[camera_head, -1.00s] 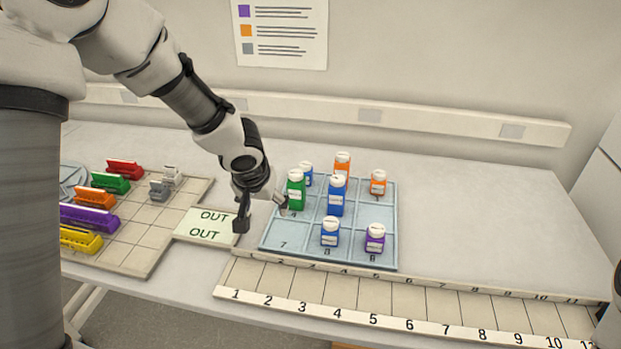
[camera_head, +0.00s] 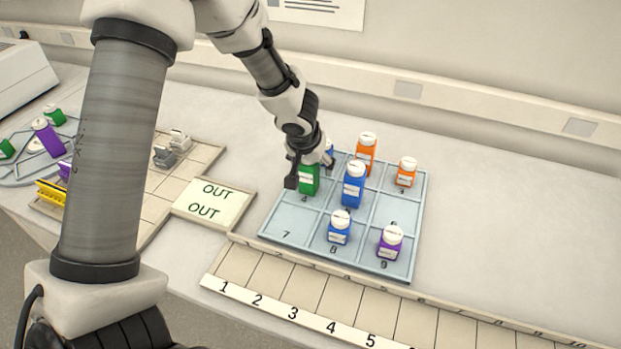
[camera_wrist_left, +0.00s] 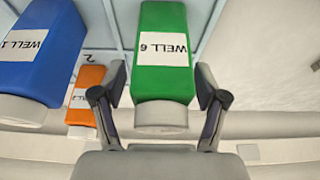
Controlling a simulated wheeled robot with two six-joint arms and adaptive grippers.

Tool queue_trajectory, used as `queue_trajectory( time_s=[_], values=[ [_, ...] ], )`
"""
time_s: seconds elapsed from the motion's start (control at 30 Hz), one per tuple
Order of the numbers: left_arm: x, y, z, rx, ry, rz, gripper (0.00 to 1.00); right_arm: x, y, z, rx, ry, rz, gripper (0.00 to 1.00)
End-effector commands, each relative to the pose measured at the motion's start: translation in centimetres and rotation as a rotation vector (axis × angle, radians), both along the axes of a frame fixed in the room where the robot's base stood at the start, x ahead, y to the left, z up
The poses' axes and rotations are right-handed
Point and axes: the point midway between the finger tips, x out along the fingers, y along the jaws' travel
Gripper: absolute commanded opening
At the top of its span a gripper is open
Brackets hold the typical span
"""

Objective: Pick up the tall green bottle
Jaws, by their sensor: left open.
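The tall green bottle (camera_head: 309,182) stands upright in the rack cell marked 4, its top hidden by my left gripper (camera_head: 308,172). In the left wrist view the green bottle (camera_wrist_left: 163,50) has a white cap and a label reading WELL 6, seen upside down. The open fingers of my left gripper (camera_wrist_left: 161,78) are on either side of it, near its cap end. Small gaps seem to show between fingers and bottle. My right gripper is not in view.
A tall blue bottle (camera_head: 353,186) stands close on the right in the blue rack (camera_head: 290,222). A tall orange bottle (camera_head: 366,152) and several short bottles share the rack. An OUT card (camera_head: 212,202) lies left; a numbered strip (camera_head: 300,290) runs in front. The table right is clear.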

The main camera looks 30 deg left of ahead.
Motion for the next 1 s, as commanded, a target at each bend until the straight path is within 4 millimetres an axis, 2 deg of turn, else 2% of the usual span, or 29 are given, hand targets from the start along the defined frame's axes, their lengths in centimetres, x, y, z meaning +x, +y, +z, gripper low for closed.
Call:
queue_trajectory(
  time_s=[0.17,0.3,0.33,0.37,0.77,1.0],
  values=[
    [0.0,0.0,0.1,0.000,-0.001,0.000,0.73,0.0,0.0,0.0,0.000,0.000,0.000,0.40],
    [0.0,0.0,0.1,0.000,-0.001,0.000,0.23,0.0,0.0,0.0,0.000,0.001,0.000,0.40],
    [0.0,0.0,0.1,0.000,-0.001,0.000,0.13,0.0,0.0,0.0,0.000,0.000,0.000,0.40],
    [0.0,0.0,0.1,0.000,-0.001,0.000,0.09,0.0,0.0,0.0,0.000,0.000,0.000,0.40],
    [0.0,0.0,0.3,-0.001,0.001,0.001,0.08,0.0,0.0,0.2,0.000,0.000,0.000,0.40],
    [0.0,0.0,2.9,0.000,-0.002,0.001,0.08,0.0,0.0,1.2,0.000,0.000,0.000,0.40]
  ],
)
